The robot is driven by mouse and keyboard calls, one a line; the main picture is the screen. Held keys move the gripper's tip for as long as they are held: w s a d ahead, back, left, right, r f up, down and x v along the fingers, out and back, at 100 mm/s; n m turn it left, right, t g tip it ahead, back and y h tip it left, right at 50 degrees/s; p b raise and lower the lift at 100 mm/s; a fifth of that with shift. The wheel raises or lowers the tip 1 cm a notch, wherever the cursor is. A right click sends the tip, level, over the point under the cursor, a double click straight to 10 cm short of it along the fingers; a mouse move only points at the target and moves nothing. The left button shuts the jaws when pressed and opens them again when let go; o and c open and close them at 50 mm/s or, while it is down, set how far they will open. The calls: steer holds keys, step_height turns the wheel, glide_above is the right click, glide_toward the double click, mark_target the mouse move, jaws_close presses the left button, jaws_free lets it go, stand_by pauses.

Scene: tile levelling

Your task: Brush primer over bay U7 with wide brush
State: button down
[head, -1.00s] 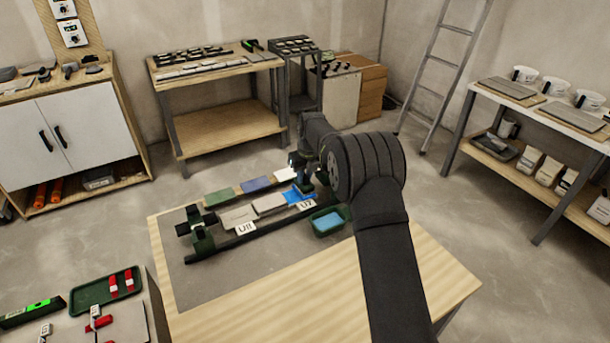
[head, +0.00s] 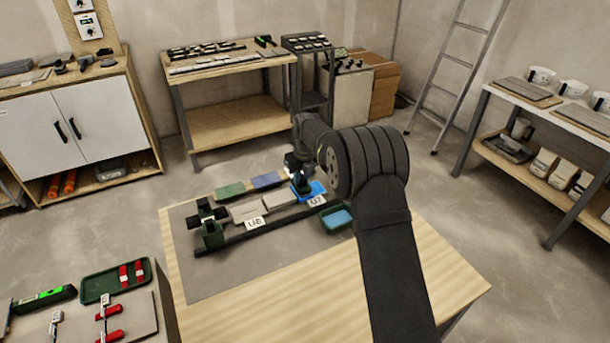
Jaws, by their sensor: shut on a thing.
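Bay U7, marked by a white label (head: 317,202), is at the right end of the front row on the work table. A bright blue patch (head: 314,189) shows on it. My gripper (head: 301,182) is right over this bay and is shut on the wide brush (head: 302,189). The brush is small and partly hidden by my gripper and arm, so I cannot tell whether its bristles touch the surface. A green tray (head: 337,219) with light blue primer stands just right of and in front of the bay.
Bay U8's label (head: 255,223) and grey tiles (head: 247,211) lie to the left. A dark rail (head: 262,232) runs along the front of the row. Green (head: 231,190) and blue (head: 266,180) tiles lie behind. The table's front (head: 330,265) is clear.

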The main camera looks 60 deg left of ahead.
steer(key=shift+s+f, duration=0.1)
steer(key=shift+f, duration=0.05)
steer(key=shift+a+v, duration=0.3)
steer(key=shift+v, duration=1.05)
steer(key=shift+a+v, duration=0.25)
steer(key=shift+v, duration=1.05)
steer(key=shift+a+v, duration=0.3)
steer(key=shift+v, duration=1.05)
